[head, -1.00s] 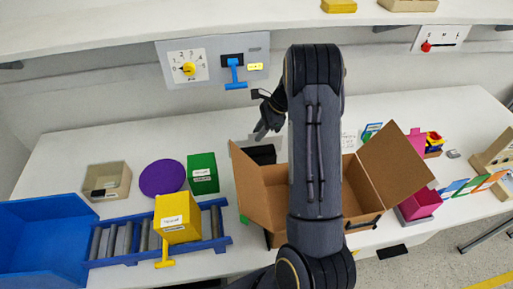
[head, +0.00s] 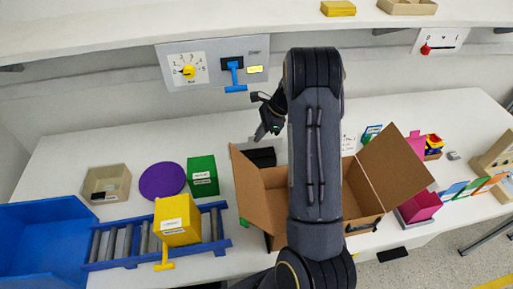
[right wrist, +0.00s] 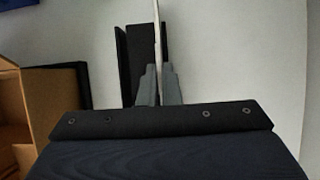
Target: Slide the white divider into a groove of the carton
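The open brown carton (head: 262,203) stands in the middle of the table with its flaps spread; my right arm hides much of its inside. Its edge shows at the left of the right wrist view (right wrist: 42,85). My right gripper (head: 262,132) is behind the carton's left side, pointing down above a black holder (head: 262,157). In the right wrist view its fingers (right wrist: 159,88) are close together on a thin pale strip, the white divider (right wrist: 157,12) seen edge-on. The black holder (right wrist: 133,55) is right by the divider; whether they touch is unclear. My left gripper is out of view.
A green box (head: 202,178), a purple disc (head: 161,181) and a yellow box (head: 177,218) on a roller rack lie left of the carton. A magenta bin (head: 420,207) is at its right. A switch panel (head: 208,48) is on the wall behind.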

